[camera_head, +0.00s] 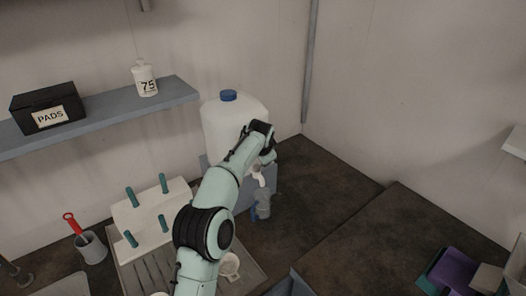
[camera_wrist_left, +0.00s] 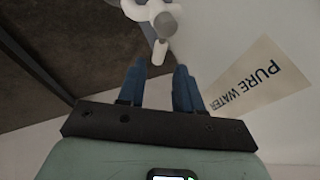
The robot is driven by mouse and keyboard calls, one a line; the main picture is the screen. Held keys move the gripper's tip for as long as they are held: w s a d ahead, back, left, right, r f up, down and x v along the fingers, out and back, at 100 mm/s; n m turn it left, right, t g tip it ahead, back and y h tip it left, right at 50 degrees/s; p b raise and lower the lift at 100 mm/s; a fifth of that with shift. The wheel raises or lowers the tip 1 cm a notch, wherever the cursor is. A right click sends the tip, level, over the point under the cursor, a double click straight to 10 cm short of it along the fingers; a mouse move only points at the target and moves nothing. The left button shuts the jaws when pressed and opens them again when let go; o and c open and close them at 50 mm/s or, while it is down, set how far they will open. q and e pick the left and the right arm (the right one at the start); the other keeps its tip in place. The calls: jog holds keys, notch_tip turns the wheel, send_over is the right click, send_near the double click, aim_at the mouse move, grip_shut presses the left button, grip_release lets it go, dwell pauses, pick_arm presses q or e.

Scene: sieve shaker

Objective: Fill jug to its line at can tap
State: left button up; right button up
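The white water can (camera_head: 225,122) with a blue cap stands on a grey-blue stand at the back. Its white tap (camera_head: 258,175) sticks out at the front, and the tap (camera_wrist_left: 140,12) shows at the top of the left wrist view. A blue-grey vessel (camera_head: 262,206), perhaps the jug, is just below the tap; its line and contents cannot be made out. My left gripper (camera_wrist_left: 159,85) is by the can's front, its blue fingers apart. The tap's white end lies just past the gap between the fingertips. My right gripper is not in view.
A shelf (camera_head: 98,120) holds a black PADS box (camera_head: 48,108). The dark counter (camera_head: 315,190) right of the can is clear.

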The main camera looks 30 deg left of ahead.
pick_arm(q)
jog(key=p+x, duration=0.1)
jog(key=x, duration=0.6)
jog(key=shift+w, duration=0.2)
jog(key=shift+f, duration=0.1)
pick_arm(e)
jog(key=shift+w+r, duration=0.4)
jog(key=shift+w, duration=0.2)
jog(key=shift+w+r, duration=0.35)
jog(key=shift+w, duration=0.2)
pick_arm(q)
jog(key=shift+s, duration=0.1)
grip_shut()
